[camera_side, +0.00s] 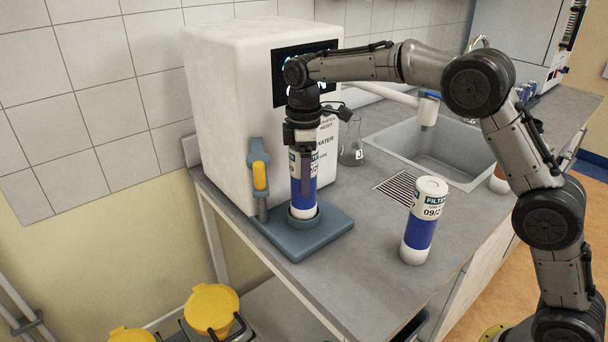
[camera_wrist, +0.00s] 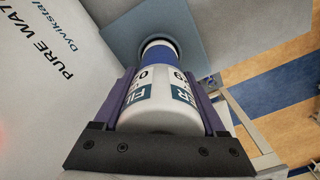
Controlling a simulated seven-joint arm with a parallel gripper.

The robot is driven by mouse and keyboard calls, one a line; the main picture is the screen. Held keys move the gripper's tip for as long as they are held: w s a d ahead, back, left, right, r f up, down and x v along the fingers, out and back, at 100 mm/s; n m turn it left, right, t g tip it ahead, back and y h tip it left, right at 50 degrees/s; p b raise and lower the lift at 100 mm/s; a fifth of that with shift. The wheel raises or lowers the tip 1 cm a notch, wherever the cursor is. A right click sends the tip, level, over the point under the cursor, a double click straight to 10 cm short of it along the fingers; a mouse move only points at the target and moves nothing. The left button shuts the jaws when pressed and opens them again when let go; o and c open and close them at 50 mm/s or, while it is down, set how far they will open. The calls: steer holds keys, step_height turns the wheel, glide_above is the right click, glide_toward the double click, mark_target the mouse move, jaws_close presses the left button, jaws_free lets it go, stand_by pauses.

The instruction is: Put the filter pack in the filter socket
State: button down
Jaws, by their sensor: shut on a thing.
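My gripper (camera_side: 304,152) is shut on a white and blue filter pack (camera_side: 301,196) in the side view. The pack stands upright, with its lower end at the round filter socket (camera_side: 291,219) on a blue-grey base plate. In the wrist view the pack (camera_wrist: 160,108) lies between the two fingers of my gripper (camera_wrist: 165,100), and its far end meets the dark ring of the socket (camera_wrist: 175,44). How deep the pack's end sits inside the ring cannot be told. A second, similar filter pack (camera_side: 419,232) stands upright and apart on the counter to the right.
The white water purifier (camera_side: 225,110) stands right behind the socket, with a yellow-handled lever (camera_side: 260,176) left of it. A glass flask (camera_side: 352,150), a sink (camera_side: 440,153) and a drain grille (camera_side: 398,188) are further right. The counter front between base plate and second pack is clear.

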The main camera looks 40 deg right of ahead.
steer(key=shift+f, duration=0.1)
jaws_free()
step_height(320, 180, up, 11)
steer(key=shift+r, duration=0.65)
